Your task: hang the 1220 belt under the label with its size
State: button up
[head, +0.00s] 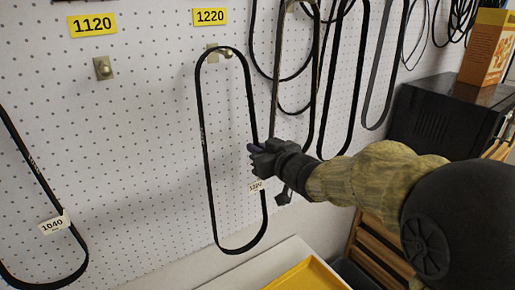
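The black belt (204,140) is a long upright loop on the pegboard, with its top on the metal hook (227,53) below the yellow 1220 label (210,16). Its small white tag (255,186) on the lower right side seems to read 1220, but is tiny. My gripper (254,148) is at the belt's right strand, about halfway down. Its fingertips overlap the strand in the picture. I cannot tell whether they hold it, touch it or are apart.
An empty hook (103,68) sits under the 1120 label (92,25). A belt tagged 1040 (53,224) hangs at the left. Several belts hang to the right behind my arm.

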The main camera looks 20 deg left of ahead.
jog(key=o, duration=0.4)
jog(key=shift+w, duration=0.1)
jog(key=b+v, duration=0.2)
jog(key=v, duration=1.5)
